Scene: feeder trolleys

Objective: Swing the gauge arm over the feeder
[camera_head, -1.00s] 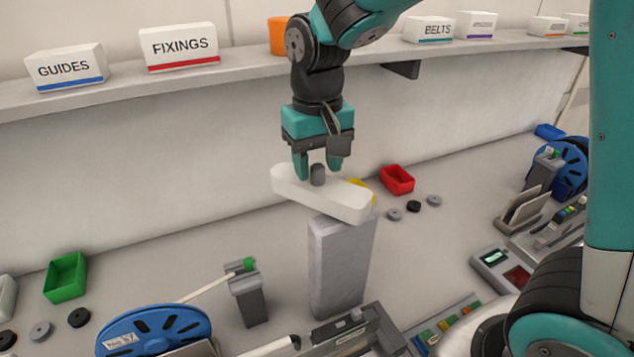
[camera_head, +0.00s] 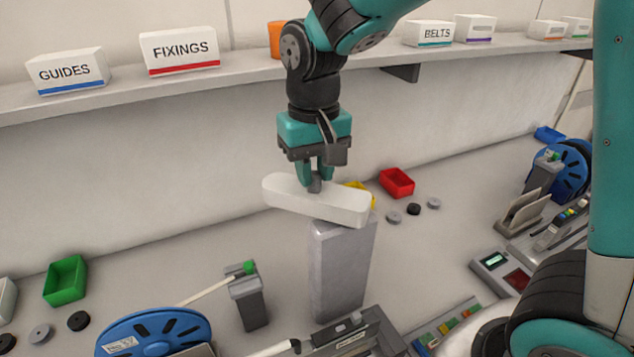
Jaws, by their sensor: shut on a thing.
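The gauge arm is a white rounded bar (camera_head: 338,204) on top of a grey post (camera_head: 338,270). It points to the left, away from the post, and its left end overhangs the bench. A dark grey knob (camera_head: 314,186) stands up from the bar. My gripper (camera_head: 316,182) points down from above with its teal fingers shut on the knob. The feeder (camera_head: 352,336) lies at the bottom of the view, in front of the post, and is partly cut off by the frame. A blue reel (camera_head: 155,335) is at its left.
A small dark post with a green top (camera_head: 248,295) stands left of the grey post. A red bin (camera_head: 397,182) and a partly hidden yellow bin (camera_head: 360,187) are behind. A green bin (camera_head: 65,281) is at left. A shelf with labelled boxes (camera_head: 180,50) runs along the wall.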

